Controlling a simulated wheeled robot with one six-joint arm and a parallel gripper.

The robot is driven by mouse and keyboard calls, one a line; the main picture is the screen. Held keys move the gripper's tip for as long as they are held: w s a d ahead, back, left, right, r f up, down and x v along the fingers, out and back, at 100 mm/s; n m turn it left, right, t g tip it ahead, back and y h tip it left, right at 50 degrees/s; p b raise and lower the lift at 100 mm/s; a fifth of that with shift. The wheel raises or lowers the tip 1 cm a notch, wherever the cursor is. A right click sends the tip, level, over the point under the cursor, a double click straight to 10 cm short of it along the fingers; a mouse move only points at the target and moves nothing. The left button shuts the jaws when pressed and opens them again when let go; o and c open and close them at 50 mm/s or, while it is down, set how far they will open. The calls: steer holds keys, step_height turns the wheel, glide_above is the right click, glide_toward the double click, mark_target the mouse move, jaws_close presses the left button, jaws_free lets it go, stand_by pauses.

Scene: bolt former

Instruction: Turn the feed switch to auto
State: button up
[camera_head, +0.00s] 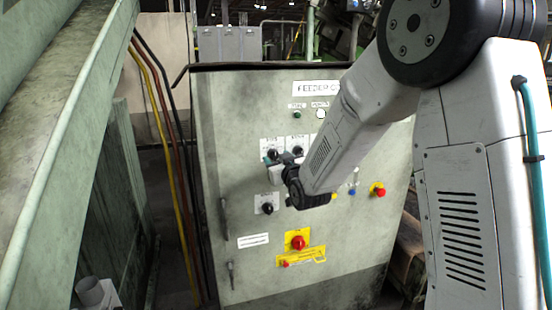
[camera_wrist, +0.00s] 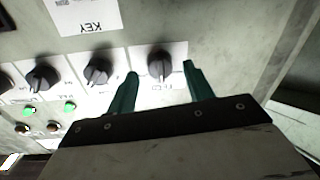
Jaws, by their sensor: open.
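In the wrist view a black rotary knob (camera_wrist: 160,63) on a white label plate sits between my gripper's two green fingertips (camera_wrist: 160,70). I take it for the feed switch, but its label is too small to read surely. The fingers are open, one on each side of the knob, with visible gaps. Whether the tips reach around it in depth is unclear. In the head view my gripper (camera_head: 270,160) is at the upper-left knobs of the grey-green control cabinet (camera_head: 225,130), and my wrist partly hides this area.
A neighbouring black knob (camera_wrist: 98,72) lies left of the fingers, with another knob (camera_wrist: 42,78) beyond it. Lit green buttons (camera_wrist: 70,107) are near them. On the cabinet are a lower black knob (camera_head: 266,209), a red switch on yellow (camera_head: 298,242) and a red button (camera_head: 380,192).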

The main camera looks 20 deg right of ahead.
steer(key=shift+w, duration=0.9)
steer(key=c, duration=1)
steer(key=shift+m, duration=0.3)
steer(key=m, duration=0.4)
steer(key=shift+m+t, duration=0.3)
steer(key=shift+m, duration=2)
